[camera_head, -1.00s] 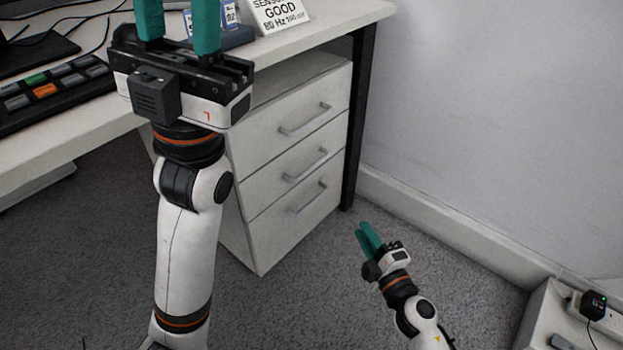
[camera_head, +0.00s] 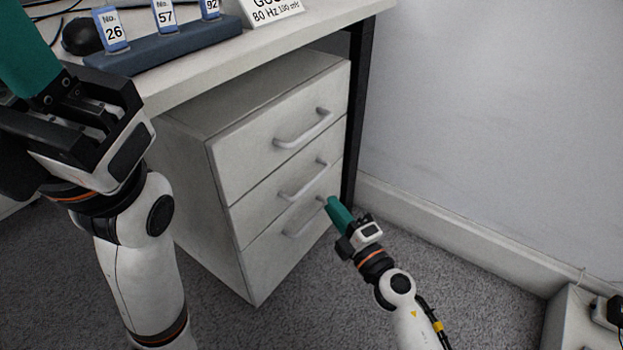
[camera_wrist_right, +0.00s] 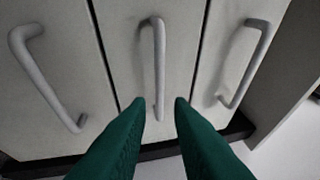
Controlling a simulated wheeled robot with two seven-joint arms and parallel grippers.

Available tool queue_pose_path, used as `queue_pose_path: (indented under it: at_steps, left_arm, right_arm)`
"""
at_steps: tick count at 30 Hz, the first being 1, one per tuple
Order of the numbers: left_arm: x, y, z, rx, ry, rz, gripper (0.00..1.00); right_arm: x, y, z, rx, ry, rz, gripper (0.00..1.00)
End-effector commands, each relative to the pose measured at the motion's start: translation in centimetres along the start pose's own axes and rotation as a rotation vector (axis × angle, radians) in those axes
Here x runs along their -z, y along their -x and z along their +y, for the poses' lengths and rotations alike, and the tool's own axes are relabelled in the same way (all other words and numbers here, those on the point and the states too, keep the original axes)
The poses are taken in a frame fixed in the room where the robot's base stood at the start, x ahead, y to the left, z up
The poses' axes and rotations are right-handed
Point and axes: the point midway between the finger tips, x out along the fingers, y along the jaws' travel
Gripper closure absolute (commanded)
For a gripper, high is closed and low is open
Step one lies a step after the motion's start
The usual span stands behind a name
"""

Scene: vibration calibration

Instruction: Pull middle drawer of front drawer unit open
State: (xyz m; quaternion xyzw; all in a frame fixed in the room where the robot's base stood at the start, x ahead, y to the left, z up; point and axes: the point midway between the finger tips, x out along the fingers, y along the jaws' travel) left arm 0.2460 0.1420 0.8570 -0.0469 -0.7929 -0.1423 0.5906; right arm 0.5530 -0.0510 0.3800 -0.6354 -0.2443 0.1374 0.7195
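The white drawer unit (camera_head: 225,130) stands under the desk, its three drawers flush. The middle drawer's grey bar handle (camera_head: 304,182) shows in the head view. In the right wrist view the middle handle (camera_wrist_right: 158,60) stands upright between the other two handles. My right gripper (camera_head: 332,203) is in front of the unit, near the lower handle in the head view. In the wrist view its teal fingers (camera_wrist_right: 160,101) are apart, on either side of the handle's near end, with nothing gripped. My left gripper (camera_head: 25,50) is at the upper left, its fingertips out of frame.
The desk top (camera_head: 205,75) overhangs the unit and carries a blue holder (camera_head: 165,48) with numbered tags and a sign (camera_head: 272,12). A black desk leg (camera_head: 362,100) and the wall stand to the right. A white box (camera_head: 570,320) is at the lower right. Carpet is clear before the unit.

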Motion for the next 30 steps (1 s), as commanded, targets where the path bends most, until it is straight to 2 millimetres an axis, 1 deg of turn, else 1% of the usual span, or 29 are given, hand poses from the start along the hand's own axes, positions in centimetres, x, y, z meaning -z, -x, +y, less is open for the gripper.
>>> queue_pose_path:
  at_steps: [1, 6, 9, 12, 15, 18, 26, 30]
  left_arm:
    - [-0.1, 0.0, 0.0, 0.001, 0.000, -0.003, 0.64]
    - [-0.5, -0.1, -0.2, 0.006, -0.002, -0.015, 0.64]
    - [-0.7, -0.2, -0.2, 0.009, -0.003, -0.023, 0.64]
    - [-0.9, -0.3, -0.3, 0.013, -0.005, -0.030, 0.64]
    - [-1.1, -0.5, -0.4, 0.016, -0.006, -0.039, 0.64]
    - [-1.1, -0.6, -0.4, 0.017, -0.006, -0.039, 0.64]
    - [-1.1, -0.6, -0.4, 0.017, -0.006, -0.037, 0.64]
    - [-1.1, -0.6, -0.4, 0.017, -0.006, -0.038, 0.64]
  right_arm:
    - [0.0, -1.2, 0.0, 0.004, 0.002, -0.001, 0.80]
    - [0.0, -4.7, 0.1, 0.003, -0.001, -0.001, 0.80]
    - [0.0, -6.4, 0.0, 0.003, 0.000, -0.001, 0.80]
    - [0.0, -7.7, 0.1, 0.001, -0.001, 0.000, 0.80]
    - [0.0, -8.6, 0.1, 0.001, 0.000, 0.000, 0.80]
    - [0.0, -8.9, 0.1, 0.000, -0.002, 0.000, 0.80]
    - [0.0, -9.0, 0.0, 0.000, -0.001, 0.000, 0.80]
    - [0.0, -9.0, 0.0, 0.000, -0.001, 0.000, 1.00]
